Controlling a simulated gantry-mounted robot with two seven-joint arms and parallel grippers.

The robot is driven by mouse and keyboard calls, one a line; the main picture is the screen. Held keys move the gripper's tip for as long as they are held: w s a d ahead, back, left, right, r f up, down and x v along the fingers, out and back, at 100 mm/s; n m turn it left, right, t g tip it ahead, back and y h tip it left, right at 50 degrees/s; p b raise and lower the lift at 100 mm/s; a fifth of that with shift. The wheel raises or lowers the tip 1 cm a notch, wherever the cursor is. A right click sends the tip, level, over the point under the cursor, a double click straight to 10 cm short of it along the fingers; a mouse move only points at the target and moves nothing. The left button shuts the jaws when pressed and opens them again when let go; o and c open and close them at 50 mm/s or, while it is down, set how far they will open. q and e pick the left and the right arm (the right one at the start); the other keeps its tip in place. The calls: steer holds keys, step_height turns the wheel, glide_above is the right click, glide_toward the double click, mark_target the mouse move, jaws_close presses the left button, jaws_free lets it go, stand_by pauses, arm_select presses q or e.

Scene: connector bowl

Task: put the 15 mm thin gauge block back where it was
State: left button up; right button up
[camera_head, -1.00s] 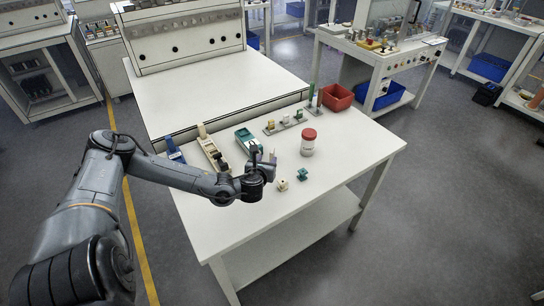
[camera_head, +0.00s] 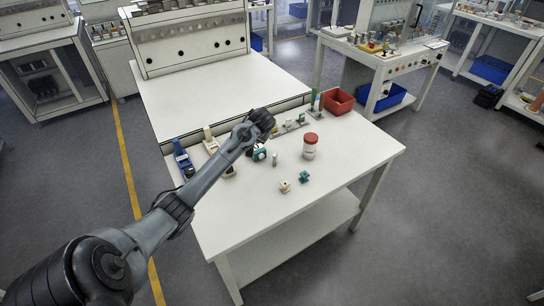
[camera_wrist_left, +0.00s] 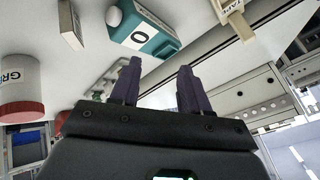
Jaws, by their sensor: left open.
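A small upright block (camera_head: 275,159) stands on the white table beside the teal device (camera_head: 259,153). A slim grey block with a tan side also shows in the left wrist view (camera_wrist_left: 72,25), near the teal device marked 0 (camera_wrist_left: 150,32). I cannot read a size on it, so I cannot tell if it is the 15 mm gauge block. A grey rack (camera_head: 291,126) with small blocks lies behind. My left gripper (camera_head: 262,118) is above the table near the rack's left end. In the left wrist view its fingers (camera_wrist_left: 158,82) are apart and empty. My arm hides part of the teal device.
A jar with a red lid (camera_head: 310,147) stands right of the block. A cream piece (camera_head: 285,187) and a teal piece (camera_head: 304,177) lie nearer the front. A red bin (camera_head: 338,101) is at the back right. The table's front right is clear.

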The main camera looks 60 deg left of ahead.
mark_target(275, 154)
arm_select(q)
steer(key=w+d+f+n+t+h, duration=0.1)
steer(key=w+d+f+h, duration=0.1)
steer(key=w+d+f, duration=0.1)
steer(key=w+d+f+n+h, duration=0.1)
steer(key=w+d+f+h, duration=0.1)
steer(key=w+f, duration=0.1)
steer(key=shift+w+d+f+t, duration=0.15)
steer(key=shift+d+t, duration=0.25)
steer(key=shift+b+x, duration=0.65)
steer(key=shift+x, duration=1.95)
steer(key=shift+a, duration=0.1)
arm_select(e)
steer(key=shift+d+f, duration=0.1)
steer(key=shift+f, duration=0.15)
arm_select(q)
jaws_close()
